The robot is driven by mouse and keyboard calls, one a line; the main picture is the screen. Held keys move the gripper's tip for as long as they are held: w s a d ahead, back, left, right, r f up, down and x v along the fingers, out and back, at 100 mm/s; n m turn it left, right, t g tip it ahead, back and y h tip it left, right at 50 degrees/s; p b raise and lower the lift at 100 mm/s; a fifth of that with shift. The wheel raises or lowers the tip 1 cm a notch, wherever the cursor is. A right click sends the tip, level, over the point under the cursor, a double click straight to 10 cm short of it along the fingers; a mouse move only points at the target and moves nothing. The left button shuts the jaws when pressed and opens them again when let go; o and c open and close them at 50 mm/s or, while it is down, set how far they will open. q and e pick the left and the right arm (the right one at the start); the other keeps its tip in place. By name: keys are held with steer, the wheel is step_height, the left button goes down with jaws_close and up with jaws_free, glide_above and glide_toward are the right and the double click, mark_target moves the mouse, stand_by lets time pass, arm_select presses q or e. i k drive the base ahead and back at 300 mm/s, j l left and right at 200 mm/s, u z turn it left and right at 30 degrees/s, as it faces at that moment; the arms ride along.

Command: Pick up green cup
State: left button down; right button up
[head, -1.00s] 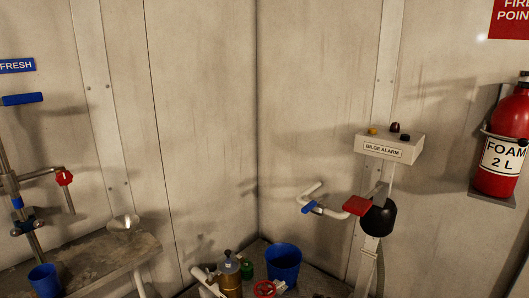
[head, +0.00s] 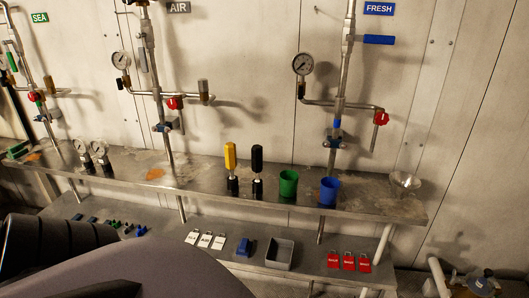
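The green cup (head: 288,184) stands upright on the upper metal shelf (head: 205,178), right of the middle of the head view. A blue cup (head: 329,191) stands close to its right, with a small gap between them. A black-handled tool (head: 257,168) stands upright just to its left. A large dark part of my own arm fills the lower left of the view. Neither of my grippers can be made out, and nothing touches the green cup.
A yellow-handled tool (head: 230,165) stands further left, and a metal funnel (head: 404,182) stands at the shelf's right. Pipes with a red valve handle (head: 381,118) rise behind the cups. A lower shelf holds a grey tray (head: 280,252), a blue block (head: 243,247) and red tags (head: 349,261).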

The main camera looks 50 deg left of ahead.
mark_target(288, 184)
steer(key=j+u, duration=0.15)
steer(key=u, duration=1.2)
